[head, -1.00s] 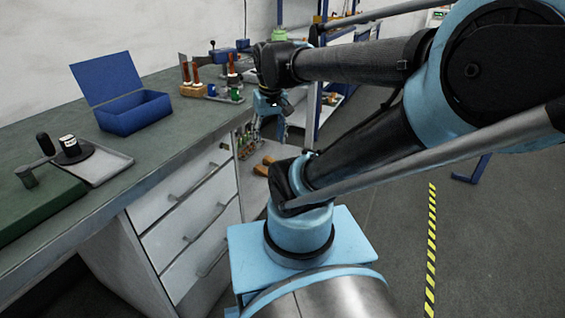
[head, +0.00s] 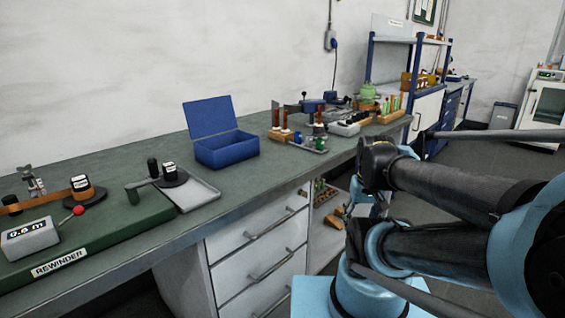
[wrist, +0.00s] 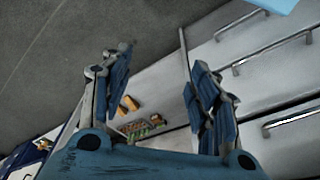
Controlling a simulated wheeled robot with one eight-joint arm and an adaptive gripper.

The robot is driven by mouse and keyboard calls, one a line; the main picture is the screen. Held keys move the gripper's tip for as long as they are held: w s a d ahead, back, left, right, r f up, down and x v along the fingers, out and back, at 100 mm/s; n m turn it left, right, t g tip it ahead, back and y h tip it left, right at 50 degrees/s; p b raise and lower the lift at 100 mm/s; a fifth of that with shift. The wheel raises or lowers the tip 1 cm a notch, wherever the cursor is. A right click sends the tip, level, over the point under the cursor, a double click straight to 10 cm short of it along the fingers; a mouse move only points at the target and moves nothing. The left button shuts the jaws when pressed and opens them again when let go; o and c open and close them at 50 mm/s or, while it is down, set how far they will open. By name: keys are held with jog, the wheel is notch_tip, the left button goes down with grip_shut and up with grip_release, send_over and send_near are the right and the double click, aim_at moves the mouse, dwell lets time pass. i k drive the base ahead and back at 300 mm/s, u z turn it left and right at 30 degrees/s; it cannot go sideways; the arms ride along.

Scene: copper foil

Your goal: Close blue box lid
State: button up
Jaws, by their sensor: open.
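The blue box (head: 227,150) stands on the dark green workbench in the head view. Its lid (head: 210,117) is open, raised at the back and leaning slightly backward. The box's inside is mostly hidden by its front wall. My gripper shows in the wrist view (wrist: 155,100) with its two blue fingers wide apart and nothing between them. It points down past the white drawer fronts. In the head view my arm is at the right, in front of the bench and well apart from the box, and the gripper is largely hidden there.
A grey tray (head: 194,193) and the green rewinder (head: 95,235) lie left of the box. Bench surface in front of the box is clear. White drawers (head: 258,248) with handles are below.

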aim_at(205, 118)
jog(key=u, duration=0.5)
jog(key=k, duration=1.2)
jog(key=u, duration=0.4)
jog(key=i, duration=0.8)
jog(key=u, duration=0.15)
